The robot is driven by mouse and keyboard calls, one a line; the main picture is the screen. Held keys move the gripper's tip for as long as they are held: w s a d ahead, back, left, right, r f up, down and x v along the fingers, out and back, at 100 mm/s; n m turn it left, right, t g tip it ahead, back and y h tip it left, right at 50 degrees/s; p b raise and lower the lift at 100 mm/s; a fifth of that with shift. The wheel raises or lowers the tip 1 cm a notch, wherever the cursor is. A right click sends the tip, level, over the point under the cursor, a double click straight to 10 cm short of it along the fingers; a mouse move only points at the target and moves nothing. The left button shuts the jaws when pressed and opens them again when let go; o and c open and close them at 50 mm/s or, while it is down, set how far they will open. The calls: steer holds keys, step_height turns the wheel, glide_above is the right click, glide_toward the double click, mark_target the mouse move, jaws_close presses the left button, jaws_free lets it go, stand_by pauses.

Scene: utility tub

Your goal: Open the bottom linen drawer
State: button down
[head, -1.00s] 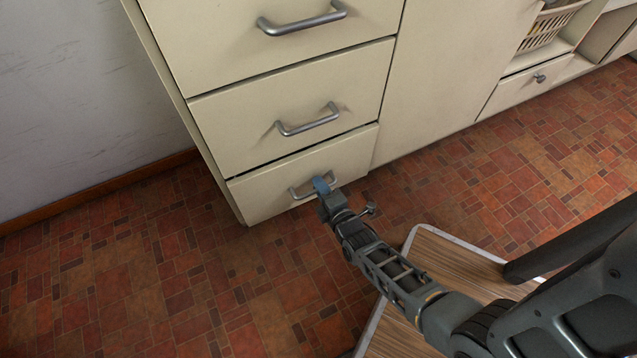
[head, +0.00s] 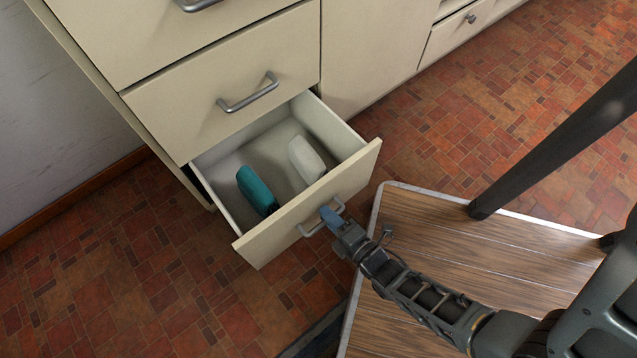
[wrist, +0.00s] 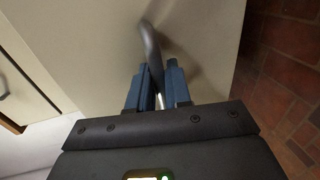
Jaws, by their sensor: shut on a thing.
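The bottom linen drawer (head: 322,203) is pulled well out of the cream cabinet in the head view. My gripper (head: 331,217) is at the drawer's front, shut on the grey bar handle (head: 308,232). In the wrist view the blue fingers of my gripper (wrist: 157,88) stand on both sides of the handle (wrist: 150,45), against the cream drawer front (wrist: 90,40). The part of the handle between the fingers is partly hidden.
The middle drawer (head: 215,95) above is shut, with its own bar handle (head: 248,92). A wood-topped table (head: 430,240) with a pale edge stands to the right, close to the drawer's front corner. A dark bar crosses at right. Tiled floor (head: 130,270) is clear at left.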

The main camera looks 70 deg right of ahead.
steer(key=shift+v, duration=0.75)
steer(key=shift+f, duration=0.2)
steer(key=c, duration=1.3)
jaws_free()
steer(key=shift+o, duration=0.2)
steer(key=p+v, duration=0.1)
steer(key=v, duration=0.7)
